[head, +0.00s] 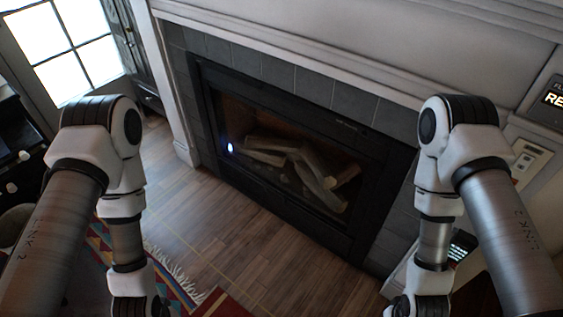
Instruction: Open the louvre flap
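No louvre flap can be made out in the head view. My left arm comes in from the left edge and my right arm from the right edge. Both bend downward at the elbow, and their lower ends are cut off by the bottom edge. Neither gripper shows, so I cannot see what they hold or touch.
A dark-framed fireplace (300,205) with logs behind its front stands ahead, below a white mantel (300,45). A black sign (552,95) and a pale wall plate (530,160) are at the right.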

